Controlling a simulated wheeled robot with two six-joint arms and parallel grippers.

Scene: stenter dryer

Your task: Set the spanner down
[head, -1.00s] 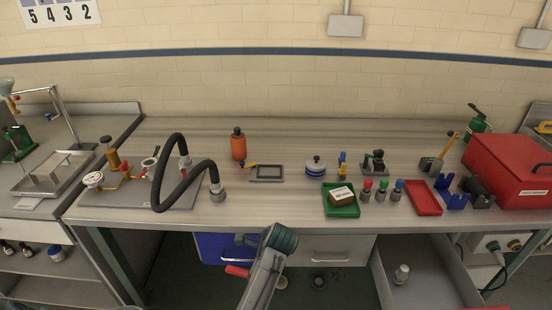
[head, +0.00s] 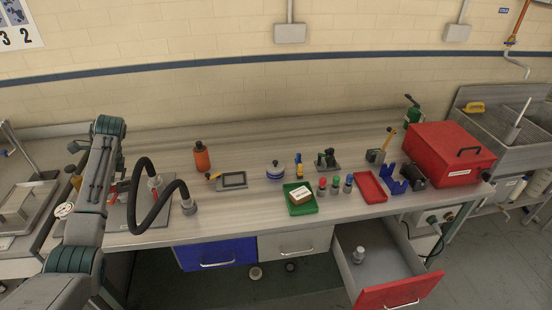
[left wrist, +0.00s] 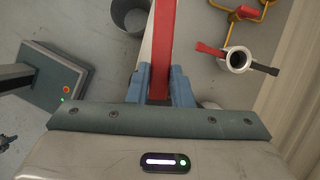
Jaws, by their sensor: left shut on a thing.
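In the left wrist view my left gripper (left wrist: 161,82) is shut on the spanner (left wrist: 162,40), a long straight red bar between its blue fingers. The spanner runs up out of the picture, so its far end is hidden. Below it is a grey surface with a white ring fitting (left wrist: 237,60) with red and black handles at right; I cannot tell whether the spanner touches anything. In the head view my left arm stands up at the left, by the bench's left end, and hides its gripper and the spanner. My right gripper is out of view.
The black hose (head: 147,200) arches close to my left arm. An orange bottle (head: 201,157), a green tray (head: 300,204) and a red toolbox (head: 451,154) stand along the bench (head: 250,215). An open drawer (head: 384,265) juts out at right.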

